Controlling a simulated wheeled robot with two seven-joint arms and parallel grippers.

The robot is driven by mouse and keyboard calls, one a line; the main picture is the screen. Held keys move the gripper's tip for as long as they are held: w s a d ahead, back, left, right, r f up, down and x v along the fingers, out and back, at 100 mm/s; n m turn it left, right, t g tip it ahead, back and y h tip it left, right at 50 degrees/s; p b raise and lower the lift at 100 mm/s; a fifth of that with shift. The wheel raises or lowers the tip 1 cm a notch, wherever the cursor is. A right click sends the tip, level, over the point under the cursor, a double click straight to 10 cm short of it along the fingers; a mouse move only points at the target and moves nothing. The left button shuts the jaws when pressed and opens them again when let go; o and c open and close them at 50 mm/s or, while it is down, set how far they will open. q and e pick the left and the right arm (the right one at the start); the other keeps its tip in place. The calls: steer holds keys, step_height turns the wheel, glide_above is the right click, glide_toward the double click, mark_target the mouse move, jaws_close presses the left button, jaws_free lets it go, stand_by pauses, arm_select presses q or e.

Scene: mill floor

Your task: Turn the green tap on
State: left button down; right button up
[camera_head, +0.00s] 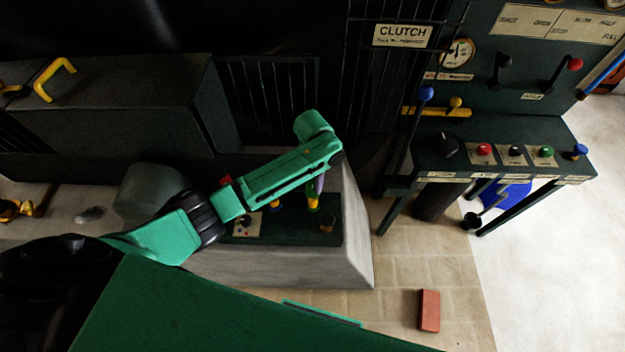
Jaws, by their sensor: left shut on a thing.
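The green tap (313,208), with a yellow part beside it, stands on the dark green top of a pale plinth in the middle of the view. My left arm, teal, reaches in from the left and bends down over this top. My left gripper (316,192) is at the tap, shut on it. The wrist above hides most of the fingers and part of the tap, so the tap's angle is hard to tell. My right gripper is not in view.
A control desk (560,135) is at right. A red brick (429,310) lies on the floor.

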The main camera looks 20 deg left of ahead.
arm_select(q)
steer(key=shift+w+r, duration=0.2)
stand_by(0.3)
steer(key=shift+c, duration=1.9)
jaws_free()
steer(key=shift+s, duration=0.1)
steer(key=shift+f, duration=0.1)
step_height(320, 180, up, 9)
steer(key=b, duration=0.2)
step_height(320, 180, up, 6)
steer(key=p, duration=0.2)
glide_above(313, 183)
steer(key=shift+f, duration=0.15)
